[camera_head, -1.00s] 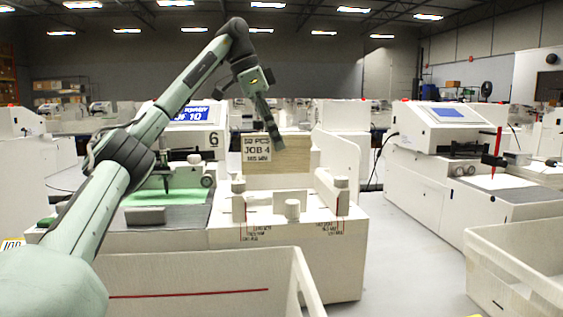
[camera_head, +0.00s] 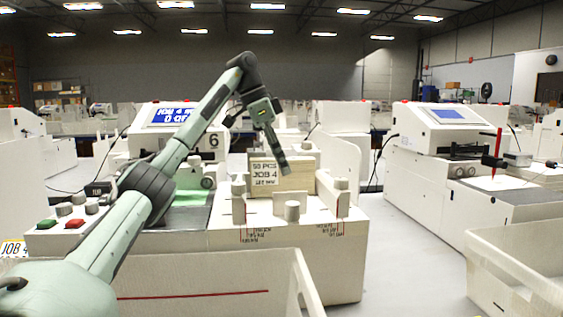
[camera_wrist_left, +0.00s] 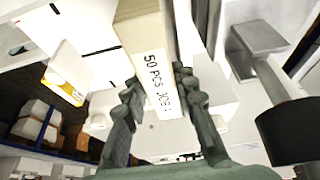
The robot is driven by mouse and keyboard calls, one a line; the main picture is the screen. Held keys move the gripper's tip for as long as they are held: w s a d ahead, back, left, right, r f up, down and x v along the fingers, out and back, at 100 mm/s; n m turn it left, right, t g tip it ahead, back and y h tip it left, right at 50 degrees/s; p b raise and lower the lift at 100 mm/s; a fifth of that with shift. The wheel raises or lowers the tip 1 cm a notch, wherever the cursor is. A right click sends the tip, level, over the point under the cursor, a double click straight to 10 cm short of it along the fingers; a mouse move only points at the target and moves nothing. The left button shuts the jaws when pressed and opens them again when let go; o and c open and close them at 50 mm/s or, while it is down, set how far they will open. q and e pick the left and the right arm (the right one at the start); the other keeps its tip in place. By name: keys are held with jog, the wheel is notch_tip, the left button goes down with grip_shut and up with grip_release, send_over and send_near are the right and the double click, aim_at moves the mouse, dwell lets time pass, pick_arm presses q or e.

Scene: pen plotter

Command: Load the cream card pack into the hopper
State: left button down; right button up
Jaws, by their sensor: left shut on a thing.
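The cream card pack (camera_head: 300,178) with a "50 PCS JOB 4" label is upright at the white hopper (camera_head: 322,208). Its lower part is hidden behind the hopper's front plate and knobs. I cannot tell whether it touches the hopper floor. My left gripper (camera_head: 284,168) reaches down onto the pack from above and is shut on it. In the left wrist view the pack (camera_wrist_left: 146,38) lies between the two fingers of the gripper (camera_wrist_left: 160,98), its labelled face showing. My right gripper is not in view.
A plotter with a blue screen (camera_head: 175,115) and number 6 stands left of the hopper. Red and green buttons (camera_head: 62,223) sit at the left. A white bin (camera_head: 200,272) is in front, another bin (camera_head: 520,275) at right. A second plotter (camera_head: 447,128) stands at the right.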

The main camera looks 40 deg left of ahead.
pick_arm(q)
jog(key=c, duration=1.2)
grip_release()
jog(key=v, duration=1.2)
